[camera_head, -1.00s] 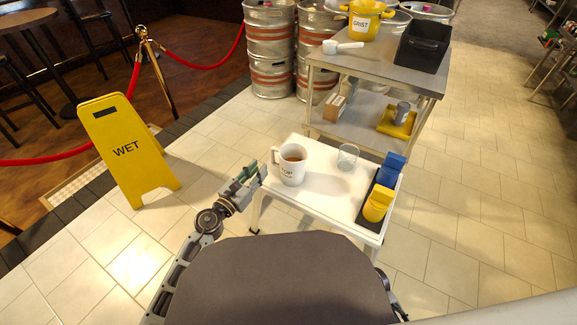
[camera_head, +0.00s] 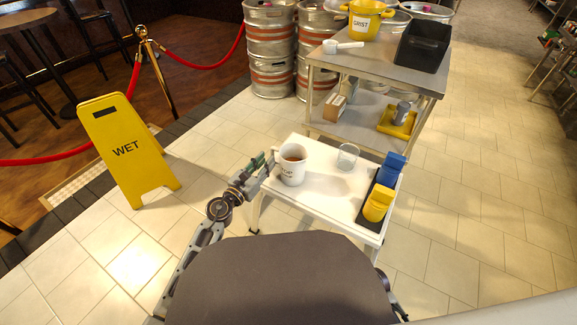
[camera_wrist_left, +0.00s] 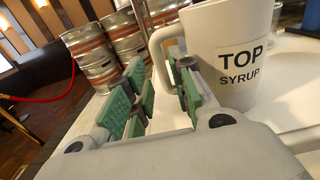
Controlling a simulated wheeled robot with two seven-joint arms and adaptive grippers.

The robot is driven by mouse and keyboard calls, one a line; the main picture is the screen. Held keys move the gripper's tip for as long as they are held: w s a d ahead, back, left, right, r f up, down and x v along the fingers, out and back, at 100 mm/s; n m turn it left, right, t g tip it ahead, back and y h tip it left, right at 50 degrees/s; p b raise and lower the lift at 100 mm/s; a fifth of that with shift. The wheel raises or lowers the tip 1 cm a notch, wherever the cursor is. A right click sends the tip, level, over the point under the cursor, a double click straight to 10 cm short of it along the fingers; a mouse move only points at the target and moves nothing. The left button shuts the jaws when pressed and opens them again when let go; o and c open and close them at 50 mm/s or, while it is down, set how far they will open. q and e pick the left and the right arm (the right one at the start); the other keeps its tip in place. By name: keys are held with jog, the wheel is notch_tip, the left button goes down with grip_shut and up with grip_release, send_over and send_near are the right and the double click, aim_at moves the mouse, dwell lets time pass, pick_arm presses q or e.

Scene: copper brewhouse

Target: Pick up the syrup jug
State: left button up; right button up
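The syrup jug (camera_head: 292,170) is a white jug with brown liquid in it, upright on the white cart top, its handle toward the left. In the left wrist view the jug (camera_wrist_left: 238,62) reads "TOP SYRUP". My left gripper (camera_head: 264,167) is close beside the jug on its handle side. In the left wrist view the green-padded fingers (camera_wrist_left: 160,95) are apart, with the jug's handle at or just beyond the gap. I cannot tell whether a finger touches it. My right gripper is not in view.
On the white cart (camera_head: 318,190) are a clear glass (camera_head: 348,157) and a dark tray (camera_head: 366,213) with blue (camera_head: 389,170) and yellow (camera_head: 377,204) items. A steel table (camera_head: 378,72) stands behind. A yellow wet sign (camera_head: 126,150) stands on the floor at left.

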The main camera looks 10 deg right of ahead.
aim_at(272, 153)
pick_arm(q)
jog(key=shift+b+x, duration=0.4)
jog(key=shift+x, duration=2.05)
grip_shut()
jog(key=shift+r, duration=0.1)
